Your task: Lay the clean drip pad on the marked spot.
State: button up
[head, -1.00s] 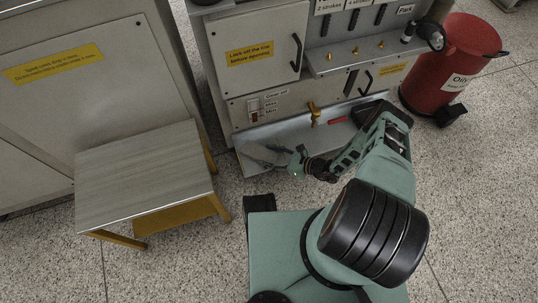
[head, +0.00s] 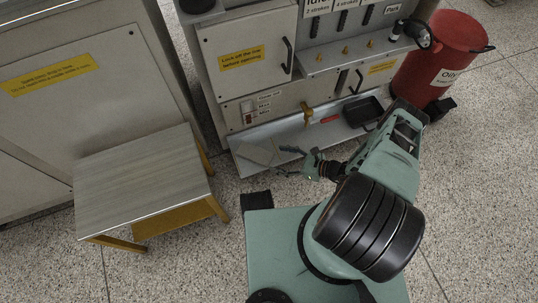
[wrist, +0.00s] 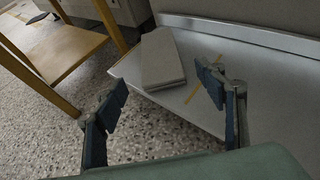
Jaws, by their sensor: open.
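A flat grey pad (wrist: 161,58) lies on the pale metal ledge (wrist: 266,78) in the wrist view, near its left end. It also shows in the head view (head: 257,152). A thin yellow line (wrist: 192,94) on the ledge runs just right of the pad; part of it is behind a finger. I cannot tell whether the pad covers other marking. My gripper (wrist: 165,92) is open and empty, its fingers spread wide in front of the pad and apart from it. In the head view my gripper (head: 290,162) is at the ledge's front edge, right of the pad.
A wooden-topped table (head: 145,180) with yellow legs stands at left. A yellow tap (head: 307,114), a red handle (head: 330,119) and a black tray (head: 362,111) are along the ledge's back and right. A red bin (head: 440,62) stands at far right.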

jog(key=shift+v, duration=2)
